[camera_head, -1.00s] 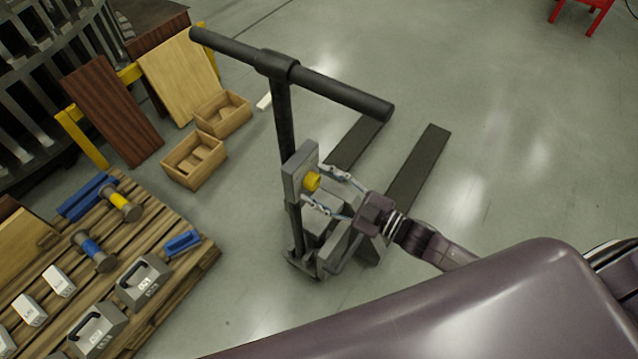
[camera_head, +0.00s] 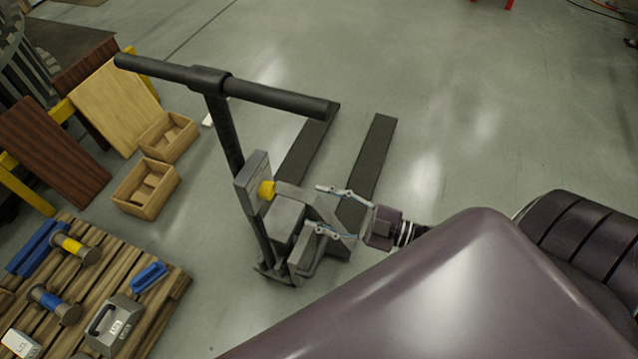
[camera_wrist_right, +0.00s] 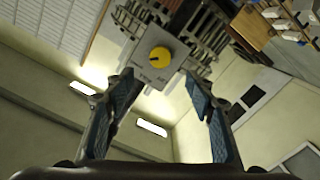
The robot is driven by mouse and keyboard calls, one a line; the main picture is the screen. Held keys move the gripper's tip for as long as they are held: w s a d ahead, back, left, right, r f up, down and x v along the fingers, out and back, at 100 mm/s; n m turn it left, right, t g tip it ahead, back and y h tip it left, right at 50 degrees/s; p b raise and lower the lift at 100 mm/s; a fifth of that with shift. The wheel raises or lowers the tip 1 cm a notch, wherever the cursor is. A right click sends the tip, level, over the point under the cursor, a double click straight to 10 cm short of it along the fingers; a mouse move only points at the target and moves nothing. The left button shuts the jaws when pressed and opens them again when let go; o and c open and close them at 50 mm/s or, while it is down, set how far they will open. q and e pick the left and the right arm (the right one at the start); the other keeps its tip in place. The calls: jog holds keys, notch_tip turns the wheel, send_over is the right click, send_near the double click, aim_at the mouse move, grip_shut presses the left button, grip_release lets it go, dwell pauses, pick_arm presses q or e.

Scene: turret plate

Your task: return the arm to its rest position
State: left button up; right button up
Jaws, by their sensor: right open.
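My right gripper (camera_head: 322,213) is open and empty in the head view, just right of a pallet jack (camera_head: 282,215). The jack has a black T-handle (camera_head: 225,85) and a grey control plate with a yellow knob (camera_head: 266,190) facing the gripper. A clear gap lies between the fingertips and the knob. In the right wrist view, the two spread fingers (camera_wrist_right: 163,88) stand on either side, with the yellow knob (camera_wrist_right: 160,56) and its grey plate (camera_wrist_right: 150,62) beyond them. My left gripper does not show.
A wooden pallet (camera_head: 150,322) holds weights, dumbbells and blue blocks at the lower left. Two wooden boxes (camera_head: 147,188) and leaning boards (camera_head: 110,98) stand at the left. The jack's dark forks (camera_head: 370,160) lie on the floor behind it. Open floor (camera_head: 480,140) is at the right.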

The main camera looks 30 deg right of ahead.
jog(key=s+d+f+m+g+h, duration=0.1)
jog(key=s+d+f+m+h, duration=0.15)
jog(key=f, duration=0.75)
jog(key=s+d+f+m+g+h, duration=0.2)
jog(key=d+f+m+h, duration=0.15)
jog(key=f, duration=0.55)
jog(key=s+d+f+m+g+h, duration=0.1)
jog(key=s+d+f+m+h, duration=0.15)
jog(key=f, duration=0.75)
jog(key=s+a+f+m+g, duration=0.1)
jog(key=s+a+f+g, duration=0.1)
jog(key=s+f, duration=0.3)
jog(key=s+a+f+g+h, duration=0.1)
jog(key=s+a+f+g, duration=0.2)
jog(key=s, duration=0.9)
jog(key=s+a+f+m+g+h, duration=0.1)
jog(key=s+a+f+g, duration=0.2)
jog(key=s+f, duration=0.5)
jog(key=shift+s+f+m+g, duration=0.15)
jog(key=shift+s+m+g, duration=0.2)
jog(key=shift+s+g, duration=0.2)
jog(key=shift+h, duration=0.25)
